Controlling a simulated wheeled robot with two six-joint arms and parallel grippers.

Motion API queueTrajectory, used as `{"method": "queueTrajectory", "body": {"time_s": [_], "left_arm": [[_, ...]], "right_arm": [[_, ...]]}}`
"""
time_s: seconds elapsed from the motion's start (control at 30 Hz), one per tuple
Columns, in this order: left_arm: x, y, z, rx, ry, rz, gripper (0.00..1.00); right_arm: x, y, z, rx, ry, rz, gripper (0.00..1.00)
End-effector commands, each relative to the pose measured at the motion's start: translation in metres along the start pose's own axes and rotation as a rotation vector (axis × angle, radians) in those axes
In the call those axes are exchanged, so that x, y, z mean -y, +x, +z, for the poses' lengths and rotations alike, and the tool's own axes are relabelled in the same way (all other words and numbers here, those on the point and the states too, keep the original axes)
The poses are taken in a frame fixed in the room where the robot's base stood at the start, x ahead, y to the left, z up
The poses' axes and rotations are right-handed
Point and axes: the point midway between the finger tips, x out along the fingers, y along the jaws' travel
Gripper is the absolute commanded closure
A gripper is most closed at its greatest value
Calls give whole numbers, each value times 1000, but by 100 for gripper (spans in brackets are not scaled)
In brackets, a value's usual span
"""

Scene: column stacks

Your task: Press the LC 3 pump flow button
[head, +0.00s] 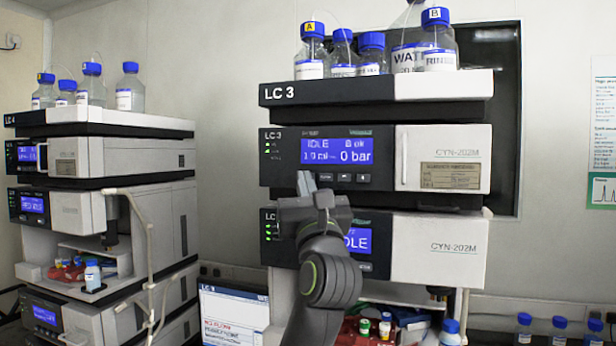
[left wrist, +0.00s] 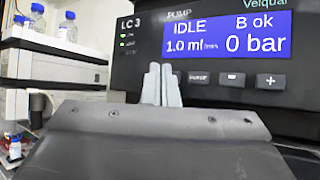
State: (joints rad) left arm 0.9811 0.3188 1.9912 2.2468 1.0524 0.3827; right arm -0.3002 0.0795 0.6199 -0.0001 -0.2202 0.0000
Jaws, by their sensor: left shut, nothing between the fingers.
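The LC 3 pump module (head: 285,170) has a blue display (head: 336,151) reading IDLE, B ok, 1.0 ml and 0 bar. The display is also large in the left wrist view (left wrist: 228,36). Below it is a button row: a purge button (left wrist: 199,78), a minus button (left wrist: 235,80) and a plus button (left wrist: 271,81). My left gripper (head: 305,184) is shut and empty, its fingertips (left wrist: 162,84) at the row's left end. They hide whatever is left of the purge button, so no flow button label is readable. I cannot tell whether the fingertips touch the panel. My right gripper is not in view.
A second LC 3 module (head: 440,248) sits just below, partly behind my arm. Bottles (head: 312,50) stand on the top tray (head: 440,84). The LC 4 stack (head: 85,180) is at left. A monitor (head: 233,318) stands low, left of my arm.

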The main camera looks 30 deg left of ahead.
Motion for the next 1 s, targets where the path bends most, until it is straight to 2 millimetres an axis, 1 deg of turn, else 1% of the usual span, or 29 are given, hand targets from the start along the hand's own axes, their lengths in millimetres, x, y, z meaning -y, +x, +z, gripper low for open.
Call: {"method": "queueTrajectory", "body": {"time_s": [1.0], "left_arm": [[4,6,-4,1,1,0,100]], "right_arm": [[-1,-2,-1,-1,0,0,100]]}}
